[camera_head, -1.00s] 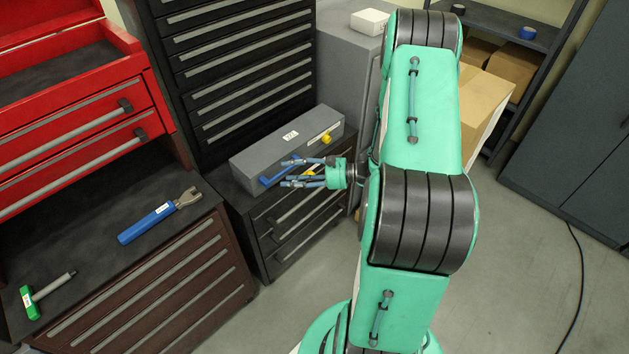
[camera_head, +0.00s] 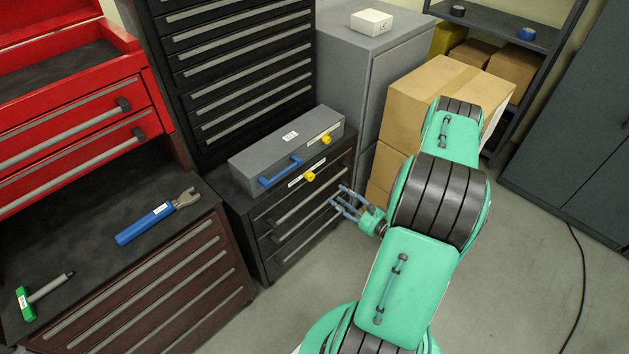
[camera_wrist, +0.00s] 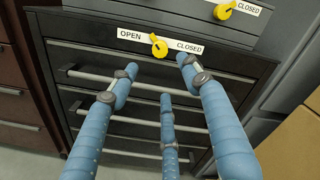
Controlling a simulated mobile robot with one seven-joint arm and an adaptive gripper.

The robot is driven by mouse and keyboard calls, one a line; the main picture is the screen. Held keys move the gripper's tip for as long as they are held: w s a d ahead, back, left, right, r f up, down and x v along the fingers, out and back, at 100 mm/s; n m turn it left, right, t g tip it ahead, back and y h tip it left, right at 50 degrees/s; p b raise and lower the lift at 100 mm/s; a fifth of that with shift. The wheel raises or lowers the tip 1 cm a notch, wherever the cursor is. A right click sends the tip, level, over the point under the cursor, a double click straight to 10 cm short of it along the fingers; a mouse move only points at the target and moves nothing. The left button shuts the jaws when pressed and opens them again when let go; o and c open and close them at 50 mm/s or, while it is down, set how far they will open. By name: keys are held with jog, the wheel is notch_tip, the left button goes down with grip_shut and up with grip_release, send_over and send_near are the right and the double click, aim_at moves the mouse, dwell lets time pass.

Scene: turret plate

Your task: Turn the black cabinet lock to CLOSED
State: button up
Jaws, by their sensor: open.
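The black cabinet (camera_head: 262,228) stands in the middle, with a yellow lock knob (camera_head: 309,176) at the top of its front. In the wrist view the knob (camera_wrist: 159,47) sits on a white label between OPEN on the left and CLOSED on the right. Its narrow end points up and slightly left, toward the OPEN side. My gripper (camera_head: 342,203) is open and empty, in front of the cabinet and to the right of the knob, apart from it. In the wrist view its blue fingers (camera_wrist: 160,75) are spread below the knob.
A grey box (camera_head: 255,160) with a blue handle and its own yellow knob (camera_head: 326,139) rests on the cabinet. Cardboard boxes (camera_head: 425,95) stand to the right. A workbench with a blue-handled wrench (camera_head: 150,222) and a green-handled tool (camera_head: 27,303) is left.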

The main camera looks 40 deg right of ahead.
aim_at(312, 178)
jog(key=shift+w, duration=0.15)
jog(key=shift+w+a+b, duration=0.15)
jog(key=shift+w+b, duration=0.95)
jog(key=shift+w, duration=5.65)
jog(key=c, duration=1.1)
jog(key=shift+c, duration=0.2)
